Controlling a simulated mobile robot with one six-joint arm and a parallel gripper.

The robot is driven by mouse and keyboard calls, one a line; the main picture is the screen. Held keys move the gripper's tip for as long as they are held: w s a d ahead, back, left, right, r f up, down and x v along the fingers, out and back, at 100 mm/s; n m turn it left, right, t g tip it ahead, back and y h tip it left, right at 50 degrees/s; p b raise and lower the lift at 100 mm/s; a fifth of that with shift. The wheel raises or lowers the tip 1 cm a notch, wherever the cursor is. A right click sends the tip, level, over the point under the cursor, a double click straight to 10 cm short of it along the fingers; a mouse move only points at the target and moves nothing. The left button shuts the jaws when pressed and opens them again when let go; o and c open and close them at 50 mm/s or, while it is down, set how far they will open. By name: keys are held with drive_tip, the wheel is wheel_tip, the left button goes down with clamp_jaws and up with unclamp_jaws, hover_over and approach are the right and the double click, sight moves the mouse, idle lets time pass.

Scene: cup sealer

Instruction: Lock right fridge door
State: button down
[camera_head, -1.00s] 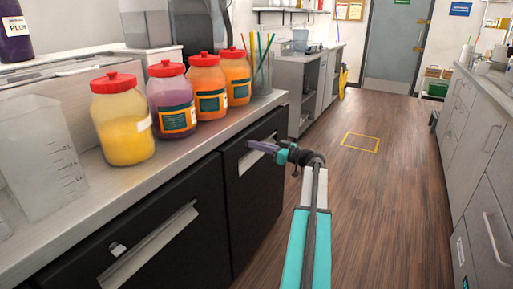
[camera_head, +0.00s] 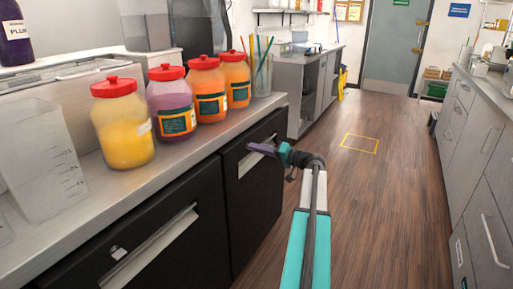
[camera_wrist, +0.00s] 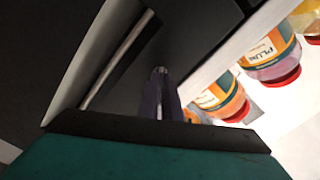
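The right fridge door (camera_head: 250,205) is the black door at the far end of the counter front, and it looks closed. Its pale handle recess (camera_head: 247,166) lies just below my gripper (camera_head: 250,147). In the wrist view, my gripper's purple fingers (camera_wrist: 160,98) lie close together and look shut. A small bright metal piece, perhaps the lock (camera_wrist: 159,71), shows right at their tips. I cannot tell whether the fingers touch it or grip it. A long metal handle bar (camera_wrist: 118,60) runs to the left of the fingers. The lock is not visible in the head view.
The left fridge door (camera_head: 185,255) has its own round lock (camera_head: 118,253) and handle. Several red-lidded jars (camera_head: 123,132) and a glass of straws (camera_head: 262,75) stand on the counter above. The wooden floor (camera_head: 370,210) on the right is clear.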

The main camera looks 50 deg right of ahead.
drive_tip(key=shift+f+m+p, duration=0.1)
drive_tip(key=shift+m+p, duration=1.55)
drive_tip(key=shift+m, duration=1.65)
drive_tip(key=c, duration=2)
unclamp_jaws()
drive_tip(key=shift+s+d, duration=0.1)
drive_tip(key=shift+s, duration=0.05)
drive_tip(key=v, duration=1.3)
drive_tip(key=shift+s+f, duration=0.1)
drive_tip(key=shift+s, duration=0.15)
